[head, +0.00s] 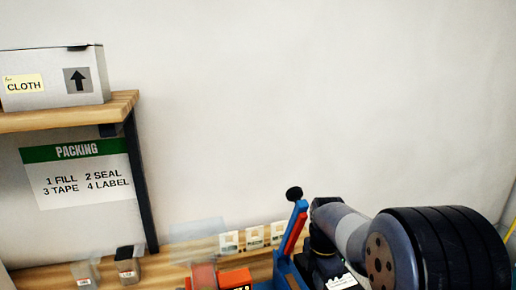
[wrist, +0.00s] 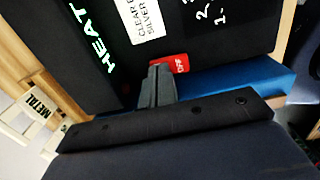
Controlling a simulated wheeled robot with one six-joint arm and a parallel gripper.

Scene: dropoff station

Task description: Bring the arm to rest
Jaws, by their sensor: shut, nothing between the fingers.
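My gripper (wrist: 158,72) shows in the wrist view with its grey fingers together and nothing between them. The fingertips are in front of a black panel (wrist: 85,30), close to a red OFF switch (wrist: 173,64); I cannot tell whether they touch it. The panel has green lit HEAT letters (wrist: 100,55) and a white label (wrist: 143,22). In the head view my arm comes in at the lower right, and its gripper end is not clearly seen.
A blue and red lever with a black knob (head: 294,194) stands left of my arm. An orange-red item (head: 235,278), white cards (head: 255,238) and small boxes (head: 127,265) are along the bench. A CLOTH box (head: 55,78) is on the shelf (head: 120,106). The wall area above is clear.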

